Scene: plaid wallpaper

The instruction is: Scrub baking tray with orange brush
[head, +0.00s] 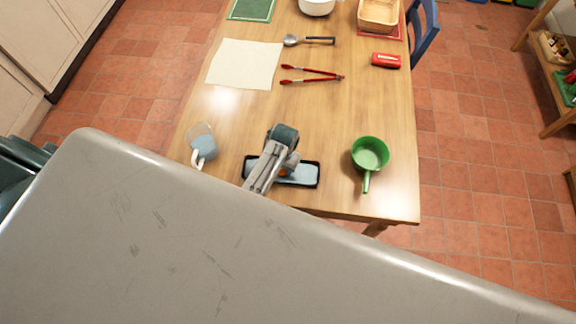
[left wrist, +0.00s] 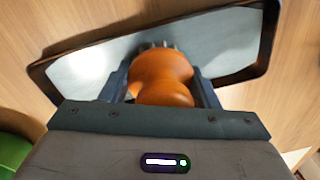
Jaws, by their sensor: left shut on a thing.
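The baking tray (head: 305,174) has a dark rim and a pale blue-grey inside, and lies near the front edge of the wooden table. In the left wrist view the tray (left wrist: 232,48) runs slantwise behind the brush. My left gripper (head: 282,172) is over the tray's middle. In the left wrist view my left gripper (left wrist: 160,80) is shut on the rounded orange brush (left wrist: 162,75). The brush's bristle end points at the tray; I cannot tell whether it touches. In the head view the arm hides part of the tray and most of the brush. My right gripper is not in view.
A glass mug (head: 203,146) stands left of the tray and a green pan (head: 369,155) right of it. Red tongs (head: 312,74), a spoon (head: 310,40), a red object (head: 385,60) and a cream cloth (head: 243,64) lie farther back. The table's middle is clear.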

